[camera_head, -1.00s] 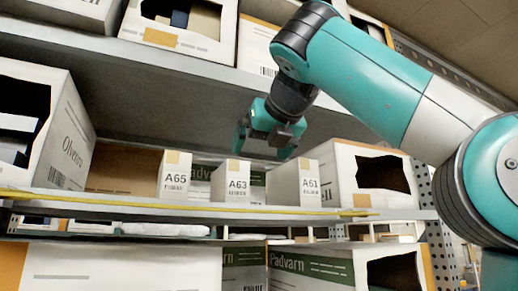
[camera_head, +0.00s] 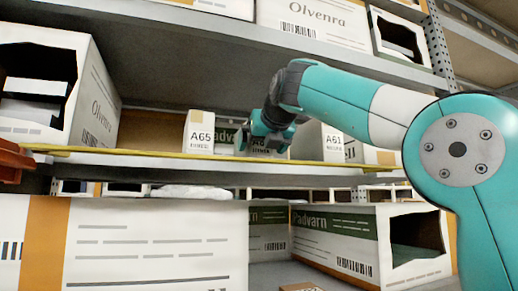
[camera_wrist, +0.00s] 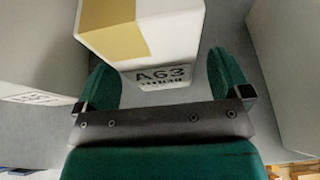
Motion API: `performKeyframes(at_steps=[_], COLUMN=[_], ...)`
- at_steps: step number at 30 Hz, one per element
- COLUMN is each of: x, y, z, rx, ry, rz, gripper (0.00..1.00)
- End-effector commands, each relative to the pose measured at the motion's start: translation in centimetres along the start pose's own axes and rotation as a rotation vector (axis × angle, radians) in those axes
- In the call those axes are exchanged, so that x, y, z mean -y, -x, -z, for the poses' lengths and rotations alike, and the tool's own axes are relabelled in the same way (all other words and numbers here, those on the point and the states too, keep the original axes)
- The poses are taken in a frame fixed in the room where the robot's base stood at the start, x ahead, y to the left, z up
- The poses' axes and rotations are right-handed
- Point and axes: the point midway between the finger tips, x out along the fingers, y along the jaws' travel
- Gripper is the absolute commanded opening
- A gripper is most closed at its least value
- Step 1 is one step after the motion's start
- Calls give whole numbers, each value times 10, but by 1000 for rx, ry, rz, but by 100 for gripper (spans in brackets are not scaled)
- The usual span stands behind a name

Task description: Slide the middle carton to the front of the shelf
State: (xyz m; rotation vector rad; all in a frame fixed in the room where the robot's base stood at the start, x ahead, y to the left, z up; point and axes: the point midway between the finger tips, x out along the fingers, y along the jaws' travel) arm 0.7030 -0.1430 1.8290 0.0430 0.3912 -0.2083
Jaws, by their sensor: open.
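The middle carton, a small white box labelled A63 with a tan tape patch, fills the top middle of the wrist view (camera_wrist: 150,35). In the head view it is mostly hidden behind my gripper (camera_head: 266,142), with a bit of its label showing. My gripper is open, and its two green fingers (camera_wrist: 162,85) stand at the left and right of the carton's near end in the wrist view. I cannot tell whether they touch it. Carton A65 (camera_head: 198,132) stands to the left and carton A61 (camera_head: 328,142) to the right on the same shelf (camera_head: 230,170).
A large open Olvenra box (camera_head: 92,100) stands at the shelf's left. A yellow strip (camera_head: 180,157) runs along the front edge. Another shelf (camera_head: 200,45) is overhead. A perforated post (camera_head: 440,45) stands at right. Larger boxes, one marked Padvarn (camera_head: 335,240), are below.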

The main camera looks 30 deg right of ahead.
Motion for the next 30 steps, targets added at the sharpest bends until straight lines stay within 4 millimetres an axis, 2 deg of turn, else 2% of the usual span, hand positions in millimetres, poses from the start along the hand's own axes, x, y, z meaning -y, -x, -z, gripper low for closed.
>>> performKeyframes(at_steps=[6, 17, 20, 26, 30], x=[0, 0, 0, 0, 0], y=[-21, -26, -26, -25, -25], z=[-1, 0, 0, 0, 0], rx=[-1, 0, 0, 0, 1], ry=[1, 2, 2, 2, 1], rz=[2, 0, 0, 0, 0], gripper=[96, 96, 77, 31, 30])
